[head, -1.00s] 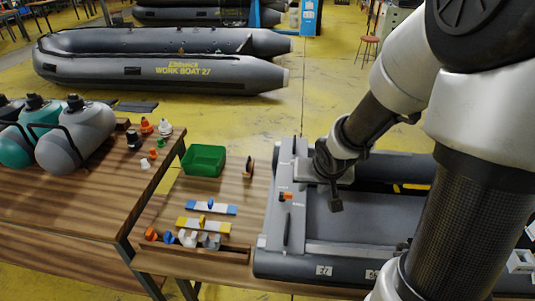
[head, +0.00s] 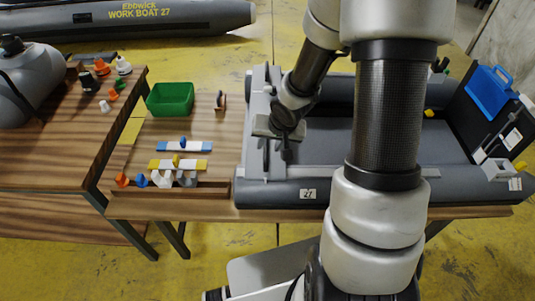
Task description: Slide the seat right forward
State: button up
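My gripper (head: 286,148) is over the left part of the boat, pointing down, at the right edge of this board. Whether it touches the board is unclear. The fingertips are small and dark, so I cannot tell if they are open or hold anything. My arm hides part of the boat's middle.
A green bin (head: 170,99), a blue-white bar (head: 184,146) and a yellow-white bar (head: 180,163) lie left of the boat. Several small coloured knobs stand nearby. A black transom with a blue box (head: 489,91) closes the boat's right end. Grey tanks (head: 30,95) stand far left.

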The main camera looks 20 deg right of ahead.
aim_at(266, 149)
jog(key=shift+b+x, duration=0.35)
jog(key=shift+x, duration=1.15)
jog(key=shift+c, duration=0.3)
grip_shut()
jog(key=shift+w+a+b, duration=0.2)
jog(key=shift+a+b, duration=0.05)
jog(key=shift+a, duration=0.3)
jog(key=shift+w+a+b, duration=0.15)
jog(key=shift+a+b, duration=0.1)
jog(key=shift+a, duration=0.35)
